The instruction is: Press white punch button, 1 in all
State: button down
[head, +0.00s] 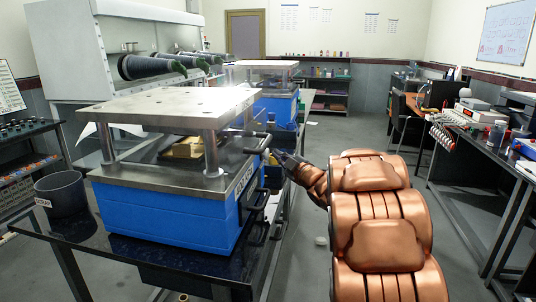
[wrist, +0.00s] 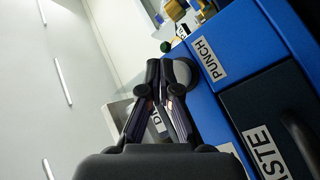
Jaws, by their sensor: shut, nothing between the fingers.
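The punch machine (head: 170,200) is a blue box with a thick metal top plate on posts, standing on the dark table at left in the head view. In the wrist view its blue side panel (wrist: 232,40) carries a white PUNCH label (wrist: 209,60). A pale grey round part, seemingly the punch button (wrist: 205,50), shows beside that label, partly hidden behind my fingers. My gripper (wrist: 168,76) is shut and empty, its fingertips in front of the panel near the label. Contact cannot be told. In the head view my gripper (head: 281,157) is at the machine's right side.
A black drawer (wrist: 270,95) with a WASTE label and dark handle lies beside the PUNCH panel. A black bin (head: 62,195) stands on the table at left. A second blue machine (head: 275,105) stands behind.

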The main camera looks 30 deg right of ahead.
jog(key=shift+s+d, duration=0.1)
jog(key=shift+s+d+p, duration=0.85)
jog(key=shift+s+d, duration=0.8)
jog(key=shift+d, duration=0.25)
jog(key=s+a+f+m+g+p, duration=0.1)
jog(key=s+a+m+g+p, duration=0.2)
jog(key=s+a+g, duration=0.4)
jog(key=s+a+f+m+g+p, duration=0.2)
jog(key=s+a+m+g+p, duration=0.2)
jog(key=s+a, duration=0.8)
jog(key=s+a+f+m+g+h+p, duration=0.1)
jog(key=s+a+m+g+p, duration=0.2)
jog(key=s+a+g, duration=0.6)
jog(key=s+a, duration=0.1)
jog(key=s, duration=1.6)
jog(key=shift+s+a+f+g+p, duration=0.2)
jog(key=shift+s+a+g+p, duration=0.1)
jog(key=shift+s+a+p, duration=0.1)
